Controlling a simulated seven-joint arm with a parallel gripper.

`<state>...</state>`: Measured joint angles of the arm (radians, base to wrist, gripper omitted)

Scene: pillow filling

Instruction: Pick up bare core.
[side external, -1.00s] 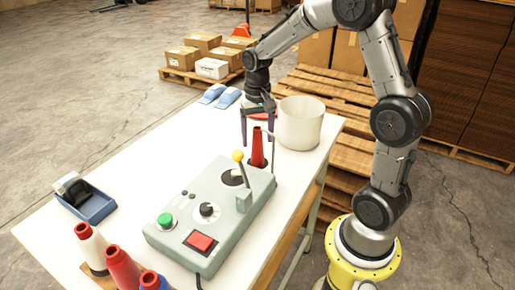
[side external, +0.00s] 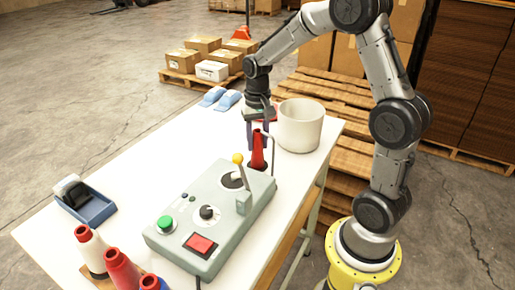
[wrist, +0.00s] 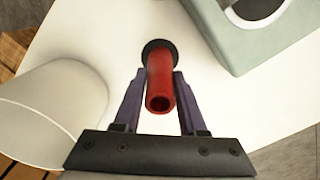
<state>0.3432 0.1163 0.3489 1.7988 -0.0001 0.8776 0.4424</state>
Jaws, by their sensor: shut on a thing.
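The bare core is a red, hollow cone (side external: 258,153), standing upright behind the grey control box. In the wrist view the core (wrist: 159,90) points its open narrow end at the camera, with a dark ring (wrist: 158,45) around its far end. My gripper (side external: 257,136) is over the core from above. In the wrist view its two purple fingers (wrist: 159,78) lie on either side of the core, shut on it. The core's lower end looks still down at the table level; I cannot tell any gap beneath it.
A grey control box (side external: 212,220) with a yellow-knobbed lever is close in front. A white bin (side external: 300,126) stands close to the right. A thin bent rod (side external: 273,155) rises beside the core. Several cones (side external: 92,250) stand at the front left, near a blue tape dispenser (side external: 92,208).

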